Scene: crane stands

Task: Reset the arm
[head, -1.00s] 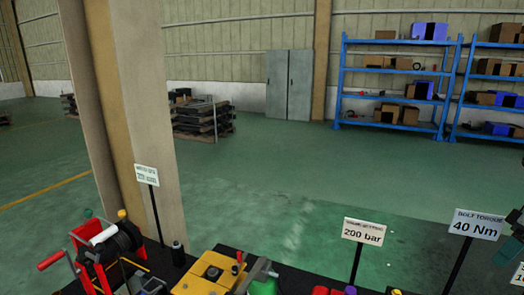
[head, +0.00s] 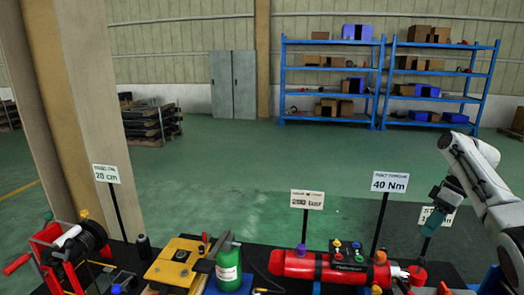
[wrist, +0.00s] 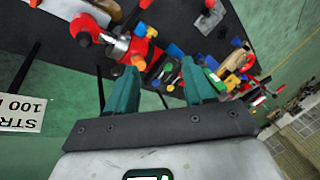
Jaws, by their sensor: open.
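My arm reaches in from the right edge of the head view, with my gripper (head: 432,226) pointing down above the right part of the dark bench. Its teal fingers are apart in the wrist view (wrist: 159,66), and nothing is between them that I can see. Below and beyond them, the wrist view shows a red cylinder (wrist: 138,48) with a metal end and several small coloured parts, seen at a tilt. The gripper looks clear of the bench items.
The dark bench holds a red-framed reel (head: 85,243), a yellow block (head: 180,262), a green bottle (head: 228,268) and a red cylinder (head: 325,266). Upright signs, one reading 40 Nm (head: 389,182), stand among them. Open green floor lies behind, with blue shelves (head: 330,88) far back.

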